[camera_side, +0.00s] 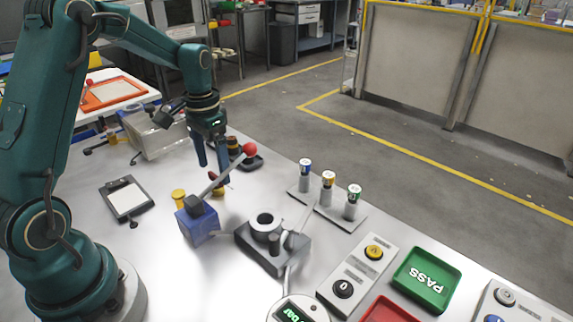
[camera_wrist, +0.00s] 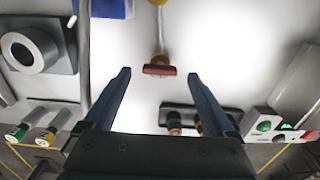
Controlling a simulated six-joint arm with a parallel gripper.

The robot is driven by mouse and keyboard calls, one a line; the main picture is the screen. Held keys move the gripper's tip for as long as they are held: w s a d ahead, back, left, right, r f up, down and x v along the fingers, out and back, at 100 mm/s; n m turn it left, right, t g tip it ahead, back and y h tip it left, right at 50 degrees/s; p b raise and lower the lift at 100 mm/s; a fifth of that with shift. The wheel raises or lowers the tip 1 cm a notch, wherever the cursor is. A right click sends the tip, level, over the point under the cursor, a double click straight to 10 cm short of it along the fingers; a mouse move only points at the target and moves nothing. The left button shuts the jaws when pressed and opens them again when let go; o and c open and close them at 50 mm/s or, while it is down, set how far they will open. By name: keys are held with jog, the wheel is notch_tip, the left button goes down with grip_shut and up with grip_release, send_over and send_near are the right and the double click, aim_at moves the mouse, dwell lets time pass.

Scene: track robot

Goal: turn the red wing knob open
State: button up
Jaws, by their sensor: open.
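My gripper (camera_wrist: 159,75) is open and empty. The knob appears in the gap between its fingertips, with clear space on both sides; how far below the tips it lies, I cannot tell. In the side view, my gripper (camera_side: 212,174) points down over the table, and its fingers and a lever partly hide the red knob (camera_side: 215,181).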

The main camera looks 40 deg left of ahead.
jog(key=shift+f, duration=0.95)
jog(key=c, duration=1.4)
